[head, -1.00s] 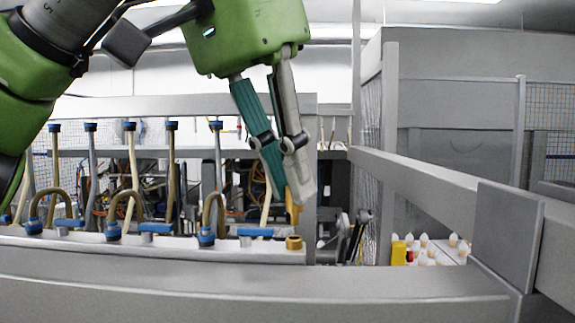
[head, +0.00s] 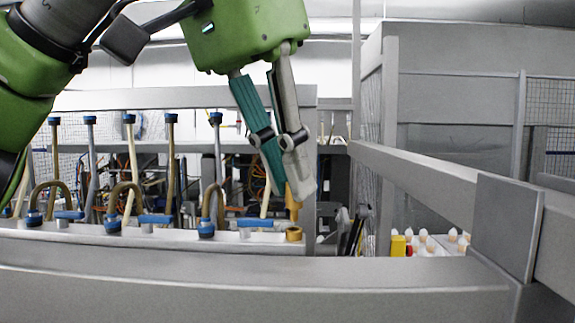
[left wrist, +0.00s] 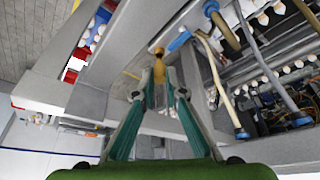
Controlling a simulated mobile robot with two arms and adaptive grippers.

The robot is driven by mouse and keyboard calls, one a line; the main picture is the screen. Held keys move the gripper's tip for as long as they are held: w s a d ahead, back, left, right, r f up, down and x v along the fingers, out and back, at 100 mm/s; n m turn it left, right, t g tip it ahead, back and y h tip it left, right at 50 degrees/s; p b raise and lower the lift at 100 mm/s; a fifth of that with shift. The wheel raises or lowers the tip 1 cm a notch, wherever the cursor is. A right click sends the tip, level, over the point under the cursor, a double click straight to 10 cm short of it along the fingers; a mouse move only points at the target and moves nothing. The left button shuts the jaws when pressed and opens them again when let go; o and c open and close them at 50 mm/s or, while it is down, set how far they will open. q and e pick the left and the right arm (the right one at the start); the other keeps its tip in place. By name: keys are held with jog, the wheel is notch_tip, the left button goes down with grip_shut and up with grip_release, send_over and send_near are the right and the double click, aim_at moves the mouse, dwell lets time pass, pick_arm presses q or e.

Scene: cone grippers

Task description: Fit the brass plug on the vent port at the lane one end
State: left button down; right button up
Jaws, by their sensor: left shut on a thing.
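The brass plug (head: 292,203) is a small golden piece pointing down between the fingertips of my left gripper (head: 288,186). The gripper is shut on it, and its fingers hide the plug's upper part. The vent port (head: 294,235) is a short brass ring at the right end of the pale rail (head: 262,240). The plug's lower end is just above the port, with a very small gap or light contact; I cannot tell which. In the left wrist view, the plug (left wrist: 159,72) shows between the fingertips, with brass port (left wrist: 157,50) just beyond it. My right gripper is not in view.
Blue valve handles (head: 255,223) and curved hoses (head: 125,200) stand along the rail to the left. A grey beam (head: 250,275) runs in front, with an upright plate (head: 506,228) at right. White-capped items (head: 430,243) and a yellow one (head: 398,246) sit behind.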

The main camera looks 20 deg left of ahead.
pick_arm(q)
jog(key=shift+f+b, duration=0.55)
jog(key=shift+f, duration=0.4)
dwell(0.7)
jog(key=c, duration=1.7)
grip_release()
jog(key=shift+r, duration=0.15)
jog(key=shift+r+p, duration=0.8)
jog(key=shift+r, duration=1.55)
